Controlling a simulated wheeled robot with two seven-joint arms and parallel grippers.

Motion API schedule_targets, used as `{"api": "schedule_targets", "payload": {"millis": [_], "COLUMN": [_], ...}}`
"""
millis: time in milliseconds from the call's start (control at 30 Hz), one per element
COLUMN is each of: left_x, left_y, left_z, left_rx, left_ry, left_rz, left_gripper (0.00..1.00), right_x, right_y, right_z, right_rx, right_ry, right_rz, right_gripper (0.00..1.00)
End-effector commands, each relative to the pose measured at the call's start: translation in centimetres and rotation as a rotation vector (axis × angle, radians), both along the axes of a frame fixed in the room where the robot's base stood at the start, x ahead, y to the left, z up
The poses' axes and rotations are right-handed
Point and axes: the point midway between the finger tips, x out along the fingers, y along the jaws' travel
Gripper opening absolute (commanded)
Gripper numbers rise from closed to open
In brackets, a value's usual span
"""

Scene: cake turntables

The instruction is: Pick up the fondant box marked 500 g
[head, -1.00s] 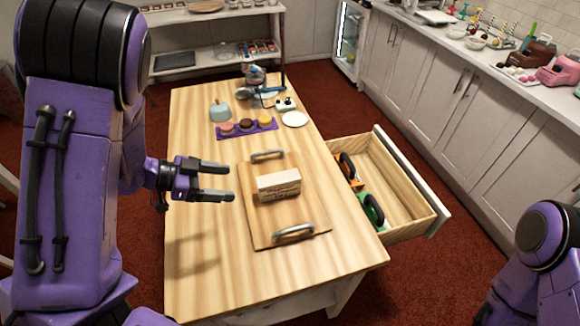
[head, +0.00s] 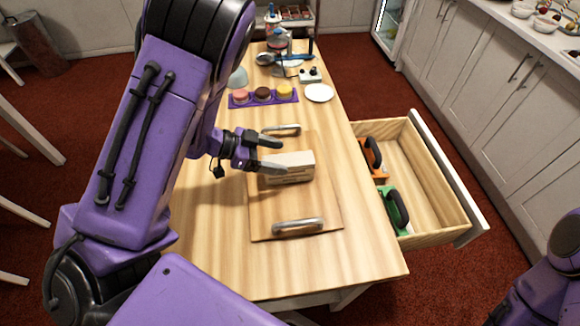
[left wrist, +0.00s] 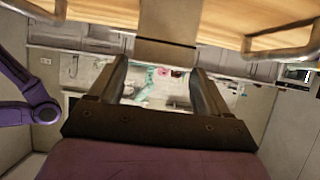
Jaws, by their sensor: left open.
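A cream and kraft-coloured box (head: 292,177) lies on a wooden board (head: 272,221) with two metal handles. Its marking is too small to read. My left gripper (head: 277,156) is open at the left end of the box, its fingers pointing right. The lower finger overlaps the box's left end in the head view; I cannot tell whether it touches. In the left wrist view the box (left wrist: 166,52) shows above and between the two spread fingers (left wrist: 160,80), with nothing gripped. My right gripper is out of view.
The board's handles (head: 298,226) stand up front and back. A purple tray of small cakes (head: 262,104), a white plate (head: 318,93) and a mixer-like device (head: 281,45) are behind. The open drawer (head: 432,183) at right holds orange and green tools. The table's front is clear.

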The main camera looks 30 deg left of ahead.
Motion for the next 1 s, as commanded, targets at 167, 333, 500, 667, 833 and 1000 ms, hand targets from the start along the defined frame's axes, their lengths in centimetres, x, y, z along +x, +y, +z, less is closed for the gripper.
{"api": "schedule_targets", "payload": {"millis": [167,333,500,667,833,1000], "left_x": [1.3,1.9,1.9,1.9,1.9,1.9], "left_y": [-2.5,-3.2,-3.2,-3.2,-3.2,-3.2], "left_z": [-1.6,-2.1,-2.1,-2.1,-2.0,-1.7], "left_rx": [0.002,0.000,0.000,0.000,-0.001,-0.001], "left_ry": [0.003,0.000,0.000,0.000,-0.002,-0.002], "left_rz": [-0.004,0.000,0.000,-0.001,0.000,0.000], "left_gripper": [0.78,0.78,0.68,0.16,0.00,0.00], "right_x": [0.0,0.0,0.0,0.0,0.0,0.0], "right_y": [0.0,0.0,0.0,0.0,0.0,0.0], "right_z": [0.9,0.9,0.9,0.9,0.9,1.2], "right_rx": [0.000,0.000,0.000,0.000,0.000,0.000], "right_ry": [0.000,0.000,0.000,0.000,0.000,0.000], "right_rz": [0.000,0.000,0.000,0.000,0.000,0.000], "right_gripper": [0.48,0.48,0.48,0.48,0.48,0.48]}}
